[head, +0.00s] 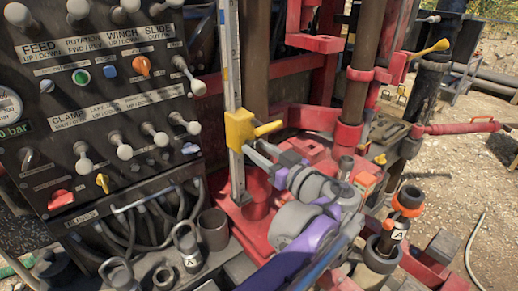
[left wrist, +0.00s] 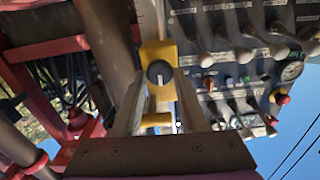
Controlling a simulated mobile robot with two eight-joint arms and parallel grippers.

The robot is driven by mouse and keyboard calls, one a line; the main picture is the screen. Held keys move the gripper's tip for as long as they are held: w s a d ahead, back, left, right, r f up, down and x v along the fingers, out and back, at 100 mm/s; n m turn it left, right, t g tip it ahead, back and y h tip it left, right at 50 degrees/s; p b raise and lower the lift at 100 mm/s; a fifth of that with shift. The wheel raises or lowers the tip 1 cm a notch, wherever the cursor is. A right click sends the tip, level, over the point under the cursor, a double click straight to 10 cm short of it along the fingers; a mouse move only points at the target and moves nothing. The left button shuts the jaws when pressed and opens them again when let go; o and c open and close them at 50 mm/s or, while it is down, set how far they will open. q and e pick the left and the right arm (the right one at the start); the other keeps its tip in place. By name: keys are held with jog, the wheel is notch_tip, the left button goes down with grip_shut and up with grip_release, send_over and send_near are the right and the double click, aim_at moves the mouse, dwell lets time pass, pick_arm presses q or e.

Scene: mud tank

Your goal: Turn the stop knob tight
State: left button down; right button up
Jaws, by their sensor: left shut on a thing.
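The yellow stop block (head: 239,128) sits on an upright measuring rod (head: 231,60), with a yellow handle sticking out to the right. In the left wrist view the stop's round dark knob (left wrist: 159,72) with a pale line faces me, in front of the yellow body (left wrist: 158,50). My left gripper (head: 254,150) reaches up to the stop from the lower right. Its fingers stand on both sides of the knob and are shut on it. The knob itself is hidden in the head view. My right gripper is not in view.
A control panel (head: 100,80) with several levers and knobs stands close on the left. A thick brown pipe (head: 255,60) rises just behind the rod. A red base (head: 235,215) lies below. A tool with orange rings (head: 409,200) stands at right.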

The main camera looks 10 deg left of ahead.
pick_arm(q)
jog(key=m+p, duration=0.2)
jog(key=m, duration=0.2)
jog(key=shift+w+r, duration=0.1)
jog(key=m+p, duration=0.1)
jog(key=m, duration=0.3)
jog(key=shift+d+m, duration=0.1)
jog(key=shift+m, duration=0.3)
jog(key=m, duration=0.2)
jog(key=m+p, duration=0.1)
jog(key=m, duration=0.1)
jog(key=shift+f+m, duration=0.2)
jog(key=shift+m, duration=0.1)
jog(key=m, duration=0.5)
jog(key=shift+f, duration=0.1)
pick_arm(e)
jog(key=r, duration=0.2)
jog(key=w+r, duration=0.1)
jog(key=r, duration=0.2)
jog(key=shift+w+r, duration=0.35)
pick_arm(q)
jog(key=shift+m, duration=0.3)
jog(key=shift+c, duration=2.4)
grip_release()
